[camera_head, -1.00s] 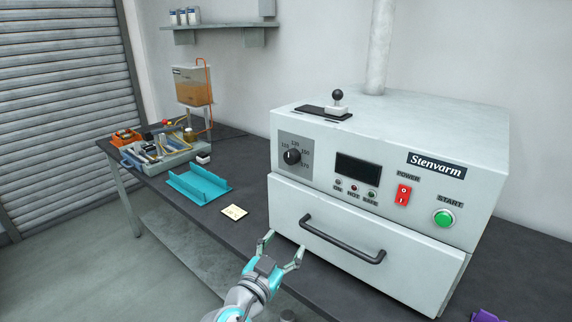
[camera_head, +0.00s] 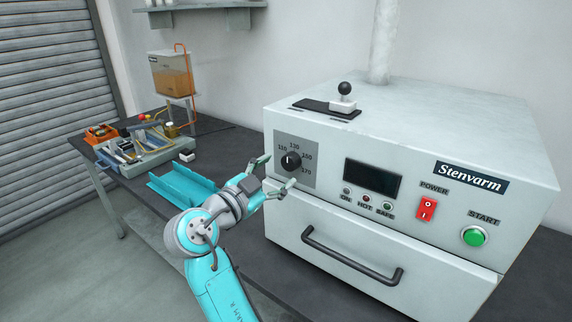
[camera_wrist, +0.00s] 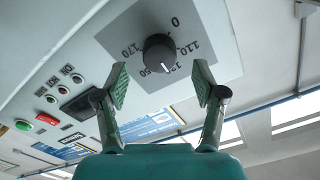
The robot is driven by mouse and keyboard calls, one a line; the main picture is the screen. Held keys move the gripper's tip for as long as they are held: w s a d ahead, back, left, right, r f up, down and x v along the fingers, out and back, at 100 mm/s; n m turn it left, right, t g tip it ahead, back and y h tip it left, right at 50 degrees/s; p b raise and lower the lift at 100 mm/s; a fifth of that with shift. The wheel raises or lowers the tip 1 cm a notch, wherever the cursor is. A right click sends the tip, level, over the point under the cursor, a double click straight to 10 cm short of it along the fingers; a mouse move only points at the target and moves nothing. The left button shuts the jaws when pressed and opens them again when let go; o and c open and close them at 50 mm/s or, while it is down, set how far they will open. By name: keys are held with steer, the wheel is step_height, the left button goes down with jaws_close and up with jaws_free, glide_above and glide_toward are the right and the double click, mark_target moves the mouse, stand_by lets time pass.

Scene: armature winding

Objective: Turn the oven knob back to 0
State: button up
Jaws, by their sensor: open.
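The oven knob (camera_head: 291,161) is a round black dial on a grey plate (camera_head: 312,179) at the left of the oven front. In the wrist view the knob (camera_wrist: 158,53) shows a white mark pointing down, roughly toward 130, away from the 0 label (camera_wrist: 175,22). The picture there is upside down. My gripper (camera_head: 279,171) is open, its fingers pointing at the knob. In the wrist view the open fingertips (camera_wrist: 161,83) lie apart on either side below the knob, with nothing between them. They do not appear to touch it.
The oven drawer handle (camera_head: 350,260) juts out below the panel. A red power switch (camera_head: 427,209) and a green start button (camera_head: 474,237) lie to the right. A teal tray (camera_head: 183,188) and a tool fixture (camera_head: 150,150) stand on the dark table to the left.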

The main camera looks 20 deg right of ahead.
mark_target(287, 165)
steer(key=shift+x, duration=2.15)
steer(key=c, duration=1.1)
steer(key=shift+c, duration=0.2)
